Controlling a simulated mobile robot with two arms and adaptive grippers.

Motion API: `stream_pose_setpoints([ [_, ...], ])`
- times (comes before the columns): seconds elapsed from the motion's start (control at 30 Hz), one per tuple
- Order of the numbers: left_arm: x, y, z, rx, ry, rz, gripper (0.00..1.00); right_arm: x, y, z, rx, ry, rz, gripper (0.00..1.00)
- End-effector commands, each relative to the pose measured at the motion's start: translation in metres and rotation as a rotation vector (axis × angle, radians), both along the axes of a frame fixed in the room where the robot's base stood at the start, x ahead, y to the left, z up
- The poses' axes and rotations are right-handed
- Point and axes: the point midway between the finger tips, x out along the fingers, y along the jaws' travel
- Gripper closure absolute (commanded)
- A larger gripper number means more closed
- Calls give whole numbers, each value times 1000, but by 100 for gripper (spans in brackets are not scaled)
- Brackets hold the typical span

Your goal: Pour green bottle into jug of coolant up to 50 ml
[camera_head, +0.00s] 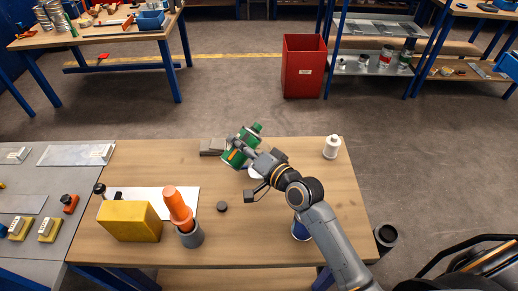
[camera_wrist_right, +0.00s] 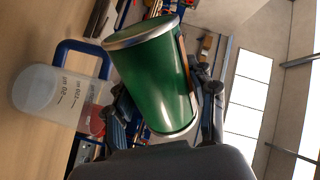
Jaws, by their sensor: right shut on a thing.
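A translucent jug (camera_wrist_right: 45,92) with a blue handle and dark volume marks stands on the table close to the bottle. In the head view a pale part of the jug (camera_head: 255,173) shows below my gripper, mostly hidden. I cannot tell its liquid level. My left gripper is not in view.
On the wooden table (camera_head: 150,165) are a yellow block (camera_head: 129,222), an orange cone-like thing (camera_head: 177,205) in a grey cup, a dark puck (camera_head: 222,207) and a white bottle (camera_head: 332,147). A blue can (camera_head: 299,231) is partly behind my arm. A red bin (camera_head: 304,67) stands beyond.

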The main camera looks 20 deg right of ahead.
Motion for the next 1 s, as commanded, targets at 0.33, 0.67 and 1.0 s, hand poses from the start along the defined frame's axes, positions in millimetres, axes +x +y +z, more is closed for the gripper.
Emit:
stream_pose_setpoints([
  [0.33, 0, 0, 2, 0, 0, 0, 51, 0, 0, 3, 20, 8, -1, 86],
  [0.67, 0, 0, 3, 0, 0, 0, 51, 0, 1, 5, 38, 17, 0, 86],
  [1.0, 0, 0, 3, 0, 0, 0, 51, -1, 1, 5, 55, 27, -1, 86],
])
